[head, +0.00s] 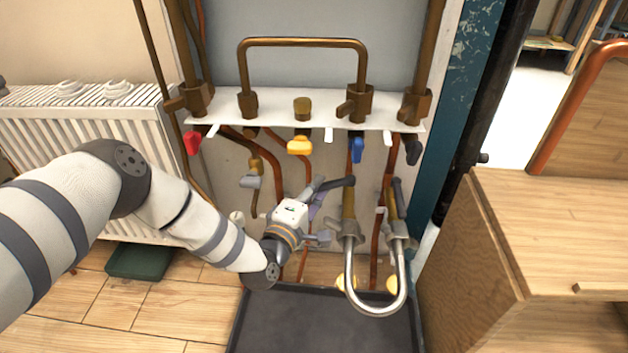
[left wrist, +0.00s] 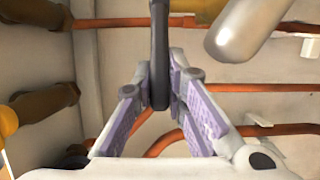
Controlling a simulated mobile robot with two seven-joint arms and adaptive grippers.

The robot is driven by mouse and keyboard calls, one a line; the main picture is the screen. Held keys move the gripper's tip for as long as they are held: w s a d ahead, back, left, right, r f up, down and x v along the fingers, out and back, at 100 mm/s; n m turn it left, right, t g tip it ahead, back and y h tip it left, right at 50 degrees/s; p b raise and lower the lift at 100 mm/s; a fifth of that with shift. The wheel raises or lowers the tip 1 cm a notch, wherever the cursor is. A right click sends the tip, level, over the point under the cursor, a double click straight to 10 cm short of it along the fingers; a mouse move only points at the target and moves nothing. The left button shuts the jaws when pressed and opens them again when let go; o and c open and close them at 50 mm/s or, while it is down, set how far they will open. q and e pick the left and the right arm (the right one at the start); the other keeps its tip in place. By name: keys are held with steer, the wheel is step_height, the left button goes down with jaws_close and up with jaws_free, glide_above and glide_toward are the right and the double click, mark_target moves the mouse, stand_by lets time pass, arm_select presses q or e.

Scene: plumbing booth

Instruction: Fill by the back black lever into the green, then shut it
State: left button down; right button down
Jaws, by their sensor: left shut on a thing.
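My left gripper (head: 318,190) reaches in below the white manifold shelf. In the left wrist view the dark lever (left wrist: 159,45) stands between the purple finger pads (left wrist: 161,95). A second black lever (head: 397,188) sits to the right, by the other brass valve, with nothing touching it. A silver U-shaped hose (head: 376,308) hangs between the two valves. No gauge face or green mark can be made out. My right gripper is out of view.
The shelf (head: 228,104) above carries brass fittings with red (head: 192,142), yellow (head: 300,145) and blue (head: 357,149) handles. A radiator (head: 70,130) stands left, a wooden counter (head: 545,215) right. A dark tray (head: 300,325) lies below. Copper pipes run close behind my gripper.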

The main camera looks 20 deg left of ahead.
arm_select(q)
steer(key=shift+s+d+n+y, duration=0.15)
steer(key=shift+n+y, duration=0.15)
steer(key=shift+y, duration=0.2)
steer(key=c, duration=1.6)
jaws_free()
steer(key=shift+s, duration=0.1)
steer(key=s, duration=1.2)
steer(key=shift+a, duration=0.2)
